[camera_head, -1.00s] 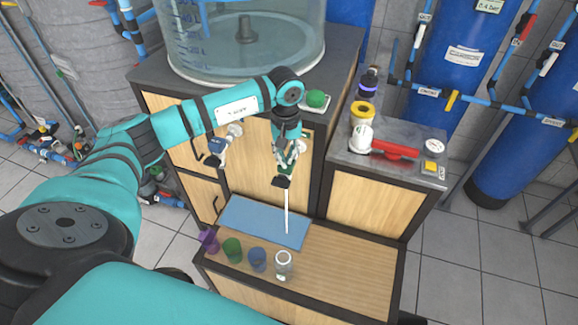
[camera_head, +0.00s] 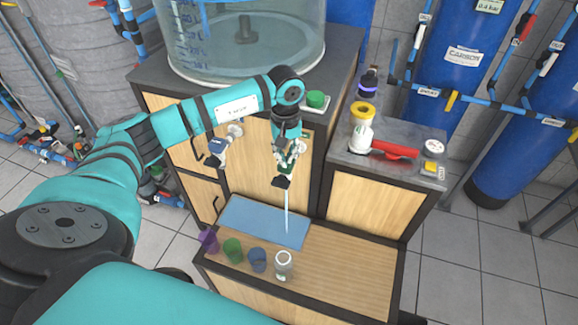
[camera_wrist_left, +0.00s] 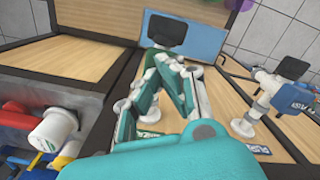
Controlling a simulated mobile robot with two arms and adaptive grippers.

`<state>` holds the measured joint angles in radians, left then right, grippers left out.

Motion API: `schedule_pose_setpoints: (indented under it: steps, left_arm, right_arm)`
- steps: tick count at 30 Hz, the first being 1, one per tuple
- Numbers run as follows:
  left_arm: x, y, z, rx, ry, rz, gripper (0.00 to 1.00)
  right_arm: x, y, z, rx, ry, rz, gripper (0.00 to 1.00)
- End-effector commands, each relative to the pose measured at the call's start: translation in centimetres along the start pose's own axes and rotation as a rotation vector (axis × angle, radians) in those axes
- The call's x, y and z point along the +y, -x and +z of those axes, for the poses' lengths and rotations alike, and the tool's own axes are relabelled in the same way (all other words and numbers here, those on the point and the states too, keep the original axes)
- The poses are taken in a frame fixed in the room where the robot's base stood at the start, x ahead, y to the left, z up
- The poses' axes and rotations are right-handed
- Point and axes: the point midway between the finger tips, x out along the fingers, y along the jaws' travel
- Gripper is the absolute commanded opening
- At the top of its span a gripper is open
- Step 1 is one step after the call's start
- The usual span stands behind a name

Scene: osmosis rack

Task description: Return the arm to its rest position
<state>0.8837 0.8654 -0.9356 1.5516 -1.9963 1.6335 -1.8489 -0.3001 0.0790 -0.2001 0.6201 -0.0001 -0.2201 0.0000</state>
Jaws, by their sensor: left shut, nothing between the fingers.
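My left gripper (camera_head: 282,181) is shut and empty, pointing down in front of the wooden cabinet. My right gripper is not in view.
Purple (camera_head: 208,240), green (camera_head: 233,249) and blue (camera_head: 257,259) cups and a clear jar (camera_head: 283,265) line the low wooden bench (camera_head: 340,265). A valve (camera_head: 216,148) juts from the cabinet front. A grey counter (camera_head: 400,169) with a red-handled item stands right. The bench's right part is clear.

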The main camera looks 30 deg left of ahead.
Motion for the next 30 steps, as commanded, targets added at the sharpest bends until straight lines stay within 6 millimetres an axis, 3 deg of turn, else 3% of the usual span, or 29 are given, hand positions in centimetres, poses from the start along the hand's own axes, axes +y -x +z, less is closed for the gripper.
schedule_pose_setpoints:
  steps: [6, 9, 24, 28, 30]
  left_arm:
    - [0.0, 4.7, -0.1, 0.003, 0.0, 0.001, 0.0]
    - [0.0, 5.7, 0.0, 0.002, -0.001, -0.001, 0.0]
    - [0.2, 5.5, 0.2, -0.005, 0.0, 0.009, 0.0]
    - [2.9, 4.5, 2.8, -0.067, 0.012, 0.106, 0.0]
    - [5.6, 3.9, 5.7, -0.144, 0.037, 0.213, 0.0]
  right_arm:
    - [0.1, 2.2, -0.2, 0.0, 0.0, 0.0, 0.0]
    - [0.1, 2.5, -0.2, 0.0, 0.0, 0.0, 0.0]
    - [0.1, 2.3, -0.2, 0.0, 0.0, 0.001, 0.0]
    - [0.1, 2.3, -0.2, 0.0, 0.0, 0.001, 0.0]
    - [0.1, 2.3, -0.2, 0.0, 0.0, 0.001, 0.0]
